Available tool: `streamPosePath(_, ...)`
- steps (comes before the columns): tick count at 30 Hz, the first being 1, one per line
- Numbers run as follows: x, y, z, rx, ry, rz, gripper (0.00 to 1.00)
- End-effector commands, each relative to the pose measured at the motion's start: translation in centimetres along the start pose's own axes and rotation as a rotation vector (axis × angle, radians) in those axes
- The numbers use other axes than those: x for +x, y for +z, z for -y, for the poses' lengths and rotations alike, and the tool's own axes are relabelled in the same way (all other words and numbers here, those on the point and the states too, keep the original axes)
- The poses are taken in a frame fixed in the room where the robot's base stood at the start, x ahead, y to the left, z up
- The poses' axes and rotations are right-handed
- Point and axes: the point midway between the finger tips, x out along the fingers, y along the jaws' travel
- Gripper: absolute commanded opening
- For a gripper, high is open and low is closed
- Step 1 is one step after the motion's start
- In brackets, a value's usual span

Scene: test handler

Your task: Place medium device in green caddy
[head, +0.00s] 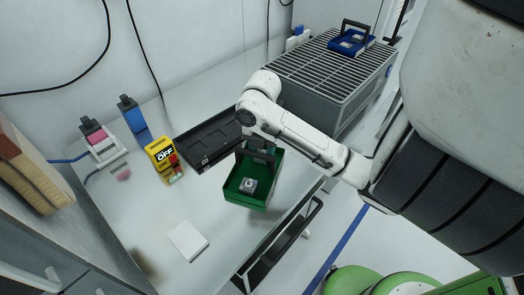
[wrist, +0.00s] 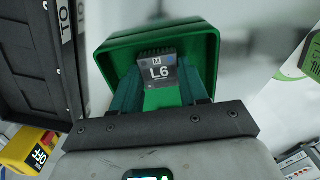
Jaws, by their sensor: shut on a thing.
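The medium device (wrist: 160,72), a small grey block labelled M and L6 with a dark ridged end, sits between the two green fingers of my gripper (wrist: 158,82). In the head view the device (head: 248,186) shows within the green caddy's opening. The green caddy (head: 273,180) stands near the front edge of the bench. In the wrist view its green rim (wrist: 212,45) surrounds the device on the far side. My gripper (head: 256,160) reaches down over the caddy and is shut on the device. Whether the device touches the caddy floor I cannot tell.
A black open case (head: 205,140) lies just left of the caddy. A yellow OFF unit (head: 160,153) and a white pad (head: 187,241) are further left. A grey grilled machine (head: 325,75) carries a blue caddy (head: 352,42) behind. The bench between pad and caddy is clear.

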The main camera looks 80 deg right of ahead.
Motion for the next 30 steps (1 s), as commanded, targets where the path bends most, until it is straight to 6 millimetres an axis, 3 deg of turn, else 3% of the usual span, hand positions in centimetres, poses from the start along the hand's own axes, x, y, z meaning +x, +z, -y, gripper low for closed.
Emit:
streamPosePath(4,0.4,0.0,0.0,0.0,0.0,0.0,0.14)
streamPosePath(5,0.4,0.0,0.0,0.0,0.0,0.0,0.45)
streamPosePath(12,0.3,0.0,0.0,0.0,0.0,0.0,0.68)
streamPosePath(23,-0.3,0.0,0.0,0.0,0.0,0.0,0.69)
streamPosePath(30,-4.4,0.2,0.0,-0.004,0.0,0.008,0.69)
